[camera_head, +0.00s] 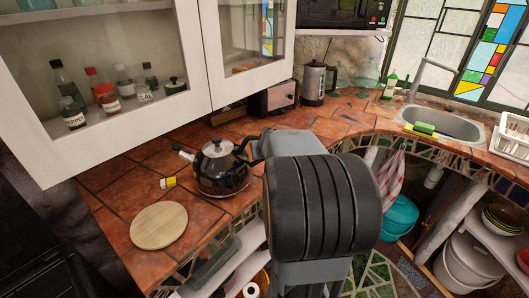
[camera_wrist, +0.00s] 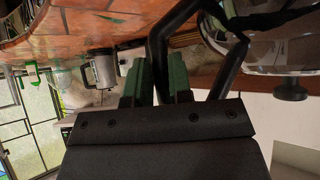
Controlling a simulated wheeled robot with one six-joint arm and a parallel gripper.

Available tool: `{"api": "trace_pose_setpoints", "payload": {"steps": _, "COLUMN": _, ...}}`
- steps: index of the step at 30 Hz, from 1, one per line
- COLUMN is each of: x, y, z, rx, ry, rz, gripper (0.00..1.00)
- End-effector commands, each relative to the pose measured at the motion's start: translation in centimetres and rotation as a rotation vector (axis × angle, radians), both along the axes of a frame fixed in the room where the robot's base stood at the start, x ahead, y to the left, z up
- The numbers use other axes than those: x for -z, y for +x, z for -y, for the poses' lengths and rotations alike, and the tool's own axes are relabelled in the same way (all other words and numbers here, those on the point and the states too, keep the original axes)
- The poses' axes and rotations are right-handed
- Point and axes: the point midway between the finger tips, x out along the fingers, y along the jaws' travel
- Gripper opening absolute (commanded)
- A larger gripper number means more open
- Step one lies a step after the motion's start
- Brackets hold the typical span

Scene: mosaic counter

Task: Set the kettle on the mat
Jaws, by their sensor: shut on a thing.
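The kettle (camera_head: 218,172) is glossy dark and steel with a black lid knob, a spout to the left and a black handle to the right. It is upright at the counter's front edge; I cannot tell whether its base touches the counter. The round pale wooden mat (camera_head: 158,226) lies flat and bare on the counter, left of and nearer than the kettle. In the wrist view my gripper (camera_wrist: 157,82) has its green fingers shut on the kettle's black handle (camera_wrist: 158,45). The kettle's steel body (camera_wrist: 270,52) shows at upper right there. My arm hides the fingertips in the head view.
A small yellow-ended item (camera_head: 168,182) lies between the kettle and the mat. A toaster (camera_head: 275,97) and a steel electric kettle (camera_head: 318,83) stand at the back. White wall cabinets (camera_head: 120,125) overhang the left counter. A sink (camera_head: 445,124) is at right.

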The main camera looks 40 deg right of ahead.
Motion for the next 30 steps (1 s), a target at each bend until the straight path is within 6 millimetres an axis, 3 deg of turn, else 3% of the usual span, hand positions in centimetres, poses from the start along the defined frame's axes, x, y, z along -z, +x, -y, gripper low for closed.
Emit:
{"api": "trace_pose_setpoints", "payload": {"steps": 4, "x": -0.2, "y": 0.0, "z": 0.0, "rx": 0.001, "ry": -0.001, "rz": 0.004, "gripper": 0.0}}
{"api": "trace_pose_setpoints", "payload": {"steps": 5, "x": 0.1, "y": 0.0, "z": 0.0, "rx": -0.003, "ry": 0.0, "rz": -0.003, "gripper": 0.23}}
{"api": "trace_pose_setpoints", "payload": {"steps": 12, "x": 0.1, "y": 0.0, "z": 0.0, "rx": -0.002, "ry": 0.001, "rz": -0.003, "gripper": 0.45}}
{"api": "trace_pose_setpoints", "payload": {"steps": 21, "x": -0.3, "y": -0.2, "z": -0.1, "rx": -0.002, "ry": -0.001, "rz": -0.002, "gripper": 0.45}}
{"api": "trace_pose_setpoints", "payload": {"steps": 30, "x": -3.6, "y": -3.3, "z": -1.9, "rx": -0.001, "ry": -0.004, "rz": 0.002, "gripper": 0.45}}
